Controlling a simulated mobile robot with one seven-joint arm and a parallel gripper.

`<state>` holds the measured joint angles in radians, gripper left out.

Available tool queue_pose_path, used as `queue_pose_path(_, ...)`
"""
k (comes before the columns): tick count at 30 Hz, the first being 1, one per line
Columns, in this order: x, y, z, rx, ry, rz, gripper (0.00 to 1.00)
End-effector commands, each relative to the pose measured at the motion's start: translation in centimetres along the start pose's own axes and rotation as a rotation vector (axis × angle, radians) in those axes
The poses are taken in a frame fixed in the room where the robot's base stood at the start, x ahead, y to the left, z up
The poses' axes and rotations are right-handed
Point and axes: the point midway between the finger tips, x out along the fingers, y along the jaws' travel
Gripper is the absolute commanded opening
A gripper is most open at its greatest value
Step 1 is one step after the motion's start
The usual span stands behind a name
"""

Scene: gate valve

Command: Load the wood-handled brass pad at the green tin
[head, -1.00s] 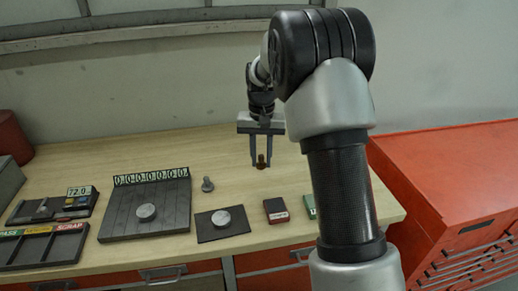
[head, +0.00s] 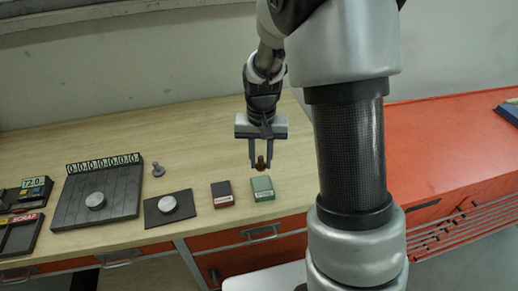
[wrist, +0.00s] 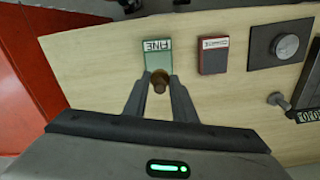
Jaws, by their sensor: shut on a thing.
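My gripper (head: 260,165) is shut on the wood-handled brass pad (head: 261,163), a small brown piece held upright between the fingertips. The pad also shows between the fingers in the wrist view (wrist: 159,80). The green tin (head: 262,188) sits on the bench near its front edge, just in front of and below the pad in the head view. In the wrist view the green tin (wrist: 158,57) has a label reading FINE and lies just beyond the fingertips. I cannot tell whether the pad touches it; in the head view a small gap shows.
A dark red tin (head: 222,194) stands left of the green one. Further left are a dark mat (head: 152,216) with a metal disc (head: 168,204), a grey knobbed piece (head: 158,170) and a slatted board (head: 70,208) with a counter. A red cabinet (head: 440,150) stands at the right.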

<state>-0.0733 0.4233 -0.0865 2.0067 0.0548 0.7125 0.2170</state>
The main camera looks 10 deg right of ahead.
Motion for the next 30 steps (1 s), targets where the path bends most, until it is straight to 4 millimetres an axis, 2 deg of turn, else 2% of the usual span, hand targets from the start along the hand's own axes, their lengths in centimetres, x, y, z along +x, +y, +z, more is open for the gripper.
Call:
queue_pose_path(8, 0.7, 0.1, 0.4, 0.0, -0.001, 0.0, 0.06)
queue_pose_path(22, 5.4, 0.1, 0.4, 0.0, -0.002, 0.0, 0.06)
queue_pose_path(30, 6.0, 0.1, 0.3, 0.0, 0.0, 0.0, 0.06)
